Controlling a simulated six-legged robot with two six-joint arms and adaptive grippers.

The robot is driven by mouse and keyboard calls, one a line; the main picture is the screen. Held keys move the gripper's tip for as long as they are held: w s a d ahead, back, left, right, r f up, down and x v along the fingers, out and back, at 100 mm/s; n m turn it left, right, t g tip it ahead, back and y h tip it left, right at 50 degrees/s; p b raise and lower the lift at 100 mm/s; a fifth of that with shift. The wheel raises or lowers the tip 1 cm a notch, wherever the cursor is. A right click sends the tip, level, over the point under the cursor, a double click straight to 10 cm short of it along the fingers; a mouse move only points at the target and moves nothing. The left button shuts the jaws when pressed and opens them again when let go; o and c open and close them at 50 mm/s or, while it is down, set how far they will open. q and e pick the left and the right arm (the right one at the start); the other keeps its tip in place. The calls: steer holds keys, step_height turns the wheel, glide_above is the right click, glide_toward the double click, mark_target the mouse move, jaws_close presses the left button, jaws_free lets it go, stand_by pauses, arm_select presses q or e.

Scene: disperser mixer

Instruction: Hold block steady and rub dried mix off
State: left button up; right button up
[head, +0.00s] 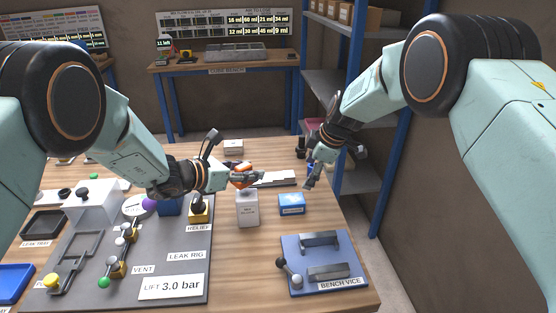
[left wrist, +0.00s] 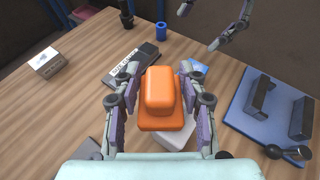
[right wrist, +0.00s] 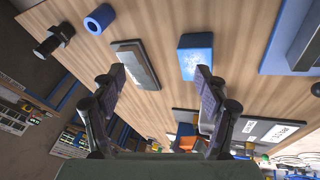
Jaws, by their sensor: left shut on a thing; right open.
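My left gripper (left wrist: 160,75) is shut on an orange stepped block (left wrist: 160,100), one finger on each side. In the head view the orange block (head: 240,168) is partly hidden by the fingers, above or just behind a white labelled container (head: 247,209). I cannot tell whether the two touch. No dried mix can be made out on the block. My right gripper (head: 311,176) is open and empty, to the right of the block. In the right wrist view nothing is between its fingers (right wrist: 160,80); the orange block (right wrist: 187,136) shows beyond them.
A blue box (head: 291,204) stands right of the white container. A flat labelled dark bar (left wrist: 134,66) and a blue ring (left wrist: 160,31) lie toward the back. The bench vice (head: 322,262) is at front right; the leak rig (head: 185,255) fills the left.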

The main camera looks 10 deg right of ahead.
mark_target(248, 208)
steer(key=s+a+r+n+g+y, duration=0.25)
steer(key=s+a+r+g, duration=0.2)
steer(key=a+r, duration=0.35)
steer(key=shift+n+t+h, duration=0.25)
steer(key=shift+n+h, duration=0.1)
steer(key=x, duration=0.8)
steer(key=a+x, duration=0.1)
steer(key=x, duration=0.4)
steer(key=shift+s+r, duration=0.15)
steer(key=shift+s, duration=0.15)
steer(key=shift+c, duration=0.2)
steer(key=c, duration=1.2)
